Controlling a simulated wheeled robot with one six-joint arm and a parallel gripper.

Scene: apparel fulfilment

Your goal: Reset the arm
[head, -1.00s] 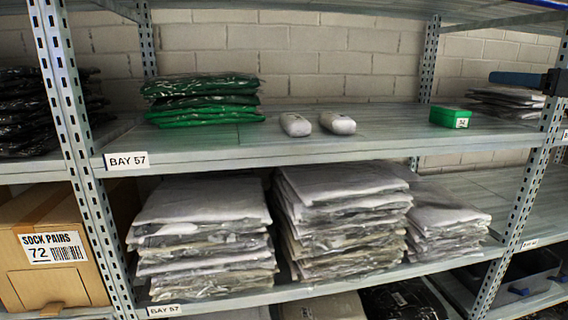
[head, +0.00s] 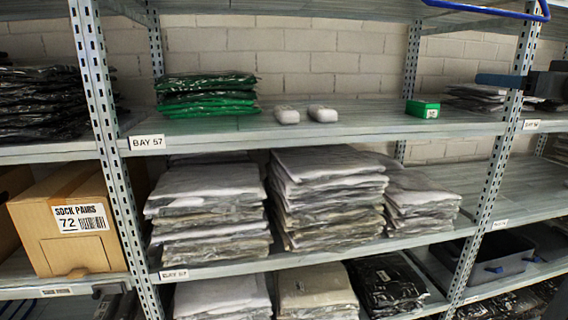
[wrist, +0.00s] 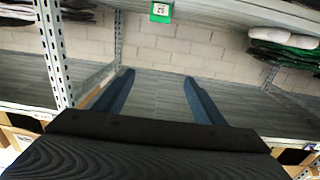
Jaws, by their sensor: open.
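My gripper (wrist: 159,76) is open and empty. In the wrist view its two blue fingers stand apart, with bare shelf and block wall between and beyond them. In the head view a blue finger (head: 499,81) and the dark gripper body show at the right edge, in front of a rack upright. The gripper appears to hold nothing.
The Bay 57 upper shelf (head: 350,127) carries green bagged garments (head: 206,95), two white rounded items (head: 305,114) and a green box (head: 422,109), also in the wrist view (wrist: 161,11). Grey bagged stacks (head: 327,195) fill the shelf below. A sock carton (head: 75,220) sits left.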

